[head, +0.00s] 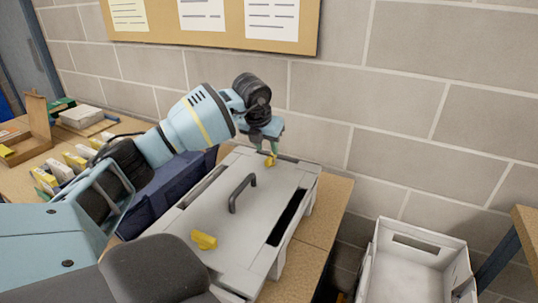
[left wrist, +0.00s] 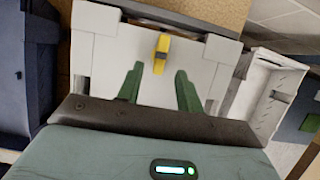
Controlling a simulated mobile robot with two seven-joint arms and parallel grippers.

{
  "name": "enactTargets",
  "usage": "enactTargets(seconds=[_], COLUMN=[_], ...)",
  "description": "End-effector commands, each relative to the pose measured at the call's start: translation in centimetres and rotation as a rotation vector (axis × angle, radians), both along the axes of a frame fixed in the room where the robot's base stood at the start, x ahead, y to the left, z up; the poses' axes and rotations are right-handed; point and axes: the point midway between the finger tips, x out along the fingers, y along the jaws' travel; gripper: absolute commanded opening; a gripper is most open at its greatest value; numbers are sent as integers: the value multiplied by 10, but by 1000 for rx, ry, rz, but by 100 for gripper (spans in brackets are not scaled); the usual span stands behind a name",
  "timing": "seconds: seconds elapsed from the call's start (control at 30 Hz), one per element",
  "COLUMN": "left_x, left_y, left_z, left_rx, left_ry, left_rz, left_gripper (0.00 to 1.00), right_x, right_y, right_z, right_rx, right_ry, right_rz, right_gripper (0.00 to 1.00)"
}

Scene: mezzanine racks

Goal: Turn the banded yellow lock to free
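A pale grey case lid (head: 215,205) with a dark handle (head: 241,192) lies on the wooden bench. One yellow lock (head: 270,160) is at its far end, another yellow lock (head: 204,240) at its near end. My left gripper (head: 272,146) is at the far lock, its fingers pointing down. In the left wrist view, a yellow lock (left wrist: 160,52) with a darker band across it lies just beyond and between my green fingertips (left wrist: 160,75). The fingers stand apart, with a gap to the lock on both sides. My right gripper is not in view.
A dark blue bin (head: 165,195) stands left of the case. Yellow-and-white boxes (head: 72,162) and a wooden box (head: 36,120) are further left. A white crate (head: 412,265) stands right of the bench. A block wall (head: 400,90) rises close behind.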

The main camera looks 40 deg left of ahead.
Motion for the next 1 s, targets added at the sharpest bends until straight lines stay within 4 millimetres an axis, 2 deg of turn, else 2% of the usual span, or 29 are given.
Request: enactTargets(seconds=[0.1,0.3,0.67,0.97,1.0], left_x=[7,14,17,16,16], left_y=[2,4,5,5,5], left_z=[-19,-37,-42,-42,-42], left_rx=[-1,-1,1,1,1], left_ry=[3,2,-1,-1,-1], left_rz=[0,-1,-1,-1,-1], left_gripper=[36,36,36,0,0], right_x=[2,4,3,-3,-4], right_y=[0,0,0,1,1], right_z=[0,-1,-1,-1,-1], right_rx=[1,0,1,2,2], right_ry=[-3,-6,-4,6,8], right_rz=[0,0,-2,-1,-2], right_gripper=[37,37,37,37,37])
